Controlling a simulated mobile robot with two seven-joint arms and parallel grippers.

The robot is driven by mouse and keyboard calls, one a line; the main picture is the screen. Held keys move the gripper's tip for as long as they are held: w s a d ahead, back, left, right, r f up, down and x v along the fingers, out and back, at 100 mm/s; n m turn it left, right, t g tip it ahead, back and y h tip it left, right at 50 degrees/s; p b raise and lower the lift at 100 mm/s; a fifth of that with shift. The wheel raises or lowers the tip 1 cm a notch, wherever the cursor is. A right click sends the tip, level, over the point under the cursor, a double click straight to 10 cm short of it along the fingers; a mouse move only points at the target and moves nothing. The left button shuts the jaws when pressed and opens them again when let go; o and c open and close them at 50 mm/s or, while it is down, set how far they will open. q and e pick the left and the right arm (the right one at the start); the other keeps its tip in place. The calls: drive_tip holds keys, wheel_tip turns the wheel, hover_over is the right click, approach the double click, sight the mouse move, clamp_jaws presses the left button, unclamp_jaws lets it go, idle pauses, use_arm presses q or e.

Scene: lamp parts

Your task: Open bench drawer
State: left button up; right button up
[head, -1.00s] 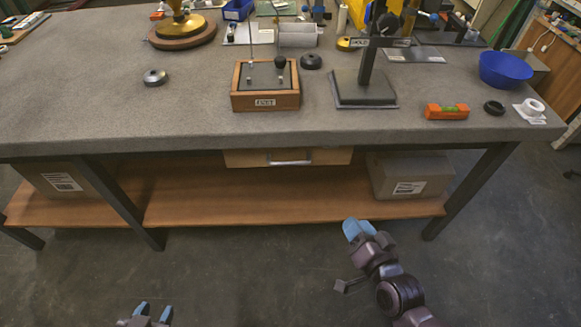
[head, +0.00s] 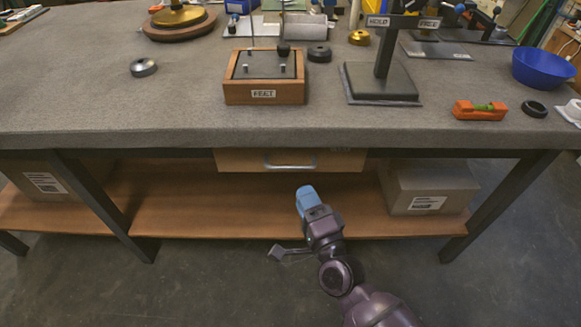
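The bench drawer (head: 235,161) is a light wooden front under the grey bench top (head: 80,115), near the middle. It looks shut. Its metal bar handle (head: 291,167) runs across the front. My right gripper (head: 306,190) has blue fingertips and is just below the handle in the picture, apart from it as far as I can see. The fingers overlap from this angle, so I cannot see whether there is a gap between them. My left gripper is out of view.
A wooden box marked FEET (head: 264,94), a dark stand (head: 381,85), an orange level (head: 479,110) and a blue bowl (head: 542,69) stand on the bench. Below are a wooden shelf (head: 200,215), a grey box (head: 428,187) at right and dark bench legs (head: 497,205).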

sight(290, 166)
drive_tip(key=b+x, duration=0.1)
drive_tip(key=x, duration=0.8)
clamp_jaws()
